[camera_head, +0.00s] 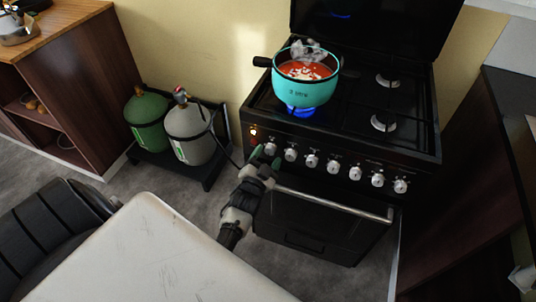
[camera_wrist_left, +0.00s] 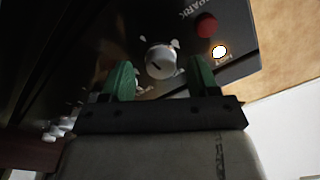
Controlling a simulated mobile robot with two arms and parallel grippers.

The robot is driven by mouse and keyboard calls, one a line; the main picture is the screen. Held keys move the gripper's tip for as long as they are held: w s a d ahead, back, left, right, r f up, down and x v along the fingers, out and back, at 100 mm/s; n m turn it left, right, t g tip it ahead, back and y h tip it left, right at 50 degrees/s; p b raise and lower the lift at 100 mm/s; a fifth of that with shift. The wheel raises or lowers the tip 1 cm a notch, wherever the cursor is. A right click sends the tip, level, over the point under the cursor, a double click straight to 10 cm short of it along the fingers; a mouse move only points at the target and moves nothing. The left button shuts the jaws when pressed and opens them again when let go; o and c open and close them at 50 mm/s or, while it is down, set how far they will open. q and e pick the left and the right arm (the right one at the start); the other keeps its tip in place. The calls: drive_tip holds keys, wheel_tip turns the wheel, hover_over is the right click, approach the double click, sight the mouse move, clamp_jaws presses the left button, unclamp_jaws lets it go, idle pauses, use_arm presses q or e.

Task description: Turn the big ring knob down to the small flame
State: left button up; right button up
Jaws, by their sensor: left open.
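The black stove (camera_head: 350,130) has a row of several silver knobs on its front. My left gripper (camera_head: 265,157) is open, with green fingertips, at the left end of this row. In the left wrist view, a round silver knob (camera_wrist_left: 160,62) with a dark pointer mark sits ahead between the open fingers (camera_wrist_left: 159,75). I see no contact with it; the exact gap is unclear. In the head view this seems to be the leftmost knob (camera_head: 270,149). A blue flame (camera_head: 301,111) burns under a turquoise pot (camera_head: 304,92). No label names the big ring knob legibly.
The pot holds red food and stands at the front left burner. A red button (camera_wrist_left: 206,25) and a lit lamp (camera_wrist_left: 219,52) are beside the knob. The oven handle bar (camera_head: 335,205) runs below. Green (camera_head: 147,122) and grey (camera_head: 190,133) gas bottles stand left of the stove.

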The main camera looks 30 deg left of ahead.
use_arm(q)
drive_tip(key=v, duration=0.9)
drive_tip(key=shift+s, duration=0.35)
drive_tip(key=s+d+f+g+h+p, duration=0.15)
drive_tip(key=s+d+f+g, duration=0.3)
drive_tip(key=f, duration=0.75)
drive_tip(key=s+d+f+g+h+b, duration=0.1)
drive_tip(key=s+d+f+g+h, duration=0.4)
drive_tip(key=f, duration=0.7)
drive_tip(key=s+a+f+g+y, duration=0.1)
drive_tip(key=s+f+g, duration=0.3)
drive_tip(key=s, duration=0.8)
drive_tip(key=s+a+f+n+g+y+p, duration=0.1)
drive_tip(key=s+a+f+g, duration=0.1)
drive_tip(key=s+f, duration=0.5)
drive_tip(key=s+g, duration=0.1)
drive_tip(key=s, duration=0.4)
drive_tip(key=shift+s+f+g, duration=0.35)
drive_tip(key=shift+s, duration=0.05)
